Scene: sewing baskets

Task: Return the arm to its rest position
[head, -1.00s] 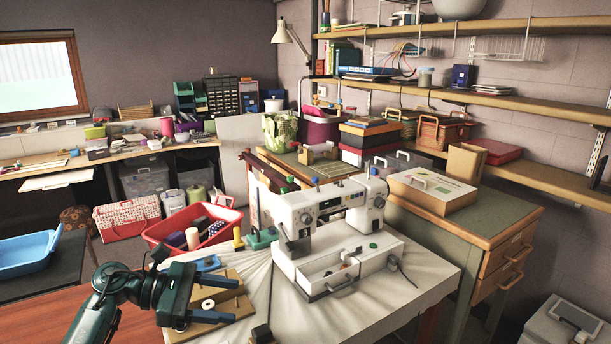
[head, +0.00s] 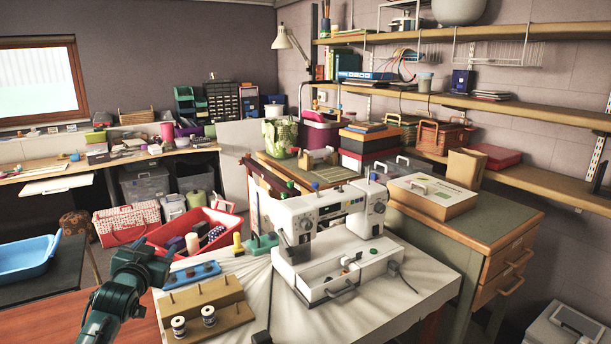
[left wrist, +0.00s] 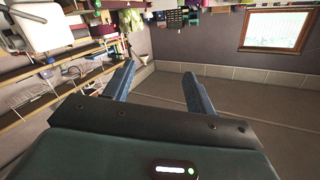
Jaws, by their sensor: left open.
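My left arm (head: 118,290) rises from the bottom left in the head view, beside the wooden peg rack. Its gripper is hard to make out there. In the left wrist view my left gripper (left wrist: 158,70) is open, with its two blue-grey fingers apart and nothing between them.
The wooden peg rack (head: 228,315) stands on the white-covered table (head: 400,320) with two spools (head: 178,326) on it. A white sewing machine (head: 330,207) stands right of it. A red basket (head: 217,250) and a blue tray (head: 25,258) are nearby.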

